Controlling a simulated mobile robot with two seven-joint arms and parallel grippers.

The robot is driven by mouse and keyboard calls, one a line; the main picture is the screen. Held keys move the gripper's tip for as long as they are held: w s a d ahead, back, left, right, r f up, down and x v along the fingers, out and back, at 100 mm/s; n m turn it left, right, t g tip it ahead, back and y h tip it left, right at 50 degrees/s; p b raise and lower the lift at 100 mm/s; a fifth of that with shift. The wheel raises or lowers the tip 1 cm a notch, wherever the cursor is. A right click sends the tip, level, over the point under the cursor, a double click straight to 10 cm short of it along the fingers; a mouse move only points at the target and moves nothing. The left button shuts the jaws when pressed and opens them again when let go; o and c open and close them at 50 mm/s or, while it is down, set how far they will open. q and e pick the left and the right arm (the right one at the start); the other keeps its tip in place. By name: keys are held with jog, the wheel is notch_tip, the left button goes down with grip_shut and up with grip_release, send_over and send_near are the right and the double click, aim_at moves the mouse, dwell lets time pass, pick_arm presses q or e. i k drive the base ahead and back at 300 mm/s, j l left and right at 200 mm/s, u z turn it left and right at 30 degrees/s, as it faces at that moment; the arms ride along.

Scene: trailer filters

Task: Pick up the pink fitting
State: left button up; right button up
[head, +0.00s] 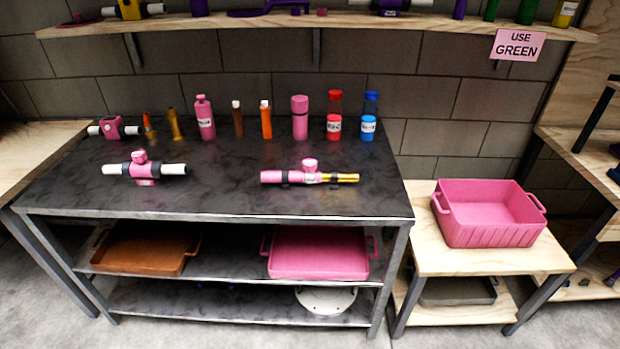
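Several pink fitting-like pieces lie on the dark table (225,197). One pink piece with white ends and black rings (144,170) lies at the front left, with a knob on top. Another pink piece with a gold right end (309,174) lies at the front right of centre, also with a pink knob on top. A smaller pink block with white stubs (113,127) sits at the back left. I cannot tell which one is the named fitting. Neither of my grippers is in view.
A row of bottles and tubes, including a pink bottle (204,119) and a red bottle (334,116), stands at the table's back. A pink bin (487,229) sits on the low wooden stand at right. A wooden shelf (350,24) and a "USE GREEN" sign (518,45) are above.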

aim_at(285, 177)
jog(key=i+j, duration=0.1)
jog(key=i, duration=0.45)
jog(key=i+j, duration=0.1)
jog(key=i, duration=0.45)
